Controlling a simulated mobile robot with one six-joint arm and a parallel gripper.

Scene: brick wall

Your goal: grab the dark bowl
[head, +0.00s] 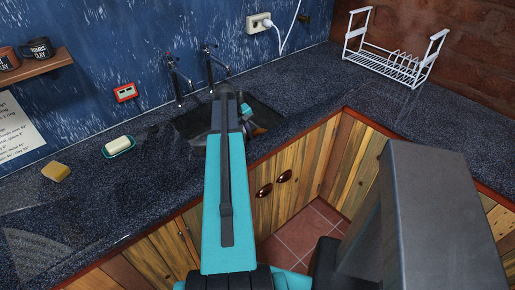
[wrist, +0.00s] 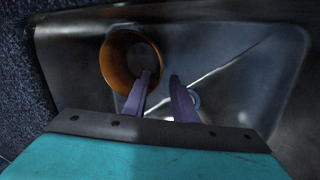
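A round bowl (wrist: 112,66) with an orange-brown wall and a darker inside lies in the dark sink (wrist: 240,50), left of its middle in the wrist view. My gripper (wrist: 160,76) reaches into the sink with its two purple-grey fingers apart and nothing seen between the tips. The left finger overlaps the bowl's lower right rim in the picture; the right finger is to the right of the bowl. I cannot tell whether either finger touches it. In the head view my arm covers much of the sink (head: 190,124), and the bowl cannot be made out clearly.
Two dark taps (head: 209,66) stand behind the sink. A soap dish (head: 118,146) and a yellow sponge (head: 55,171) are on the counter (head: 90,210) at left. A white dish rack (head: 395,60) stands at the back right. Wooden cabinets (head: 295,165) are below the counter.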

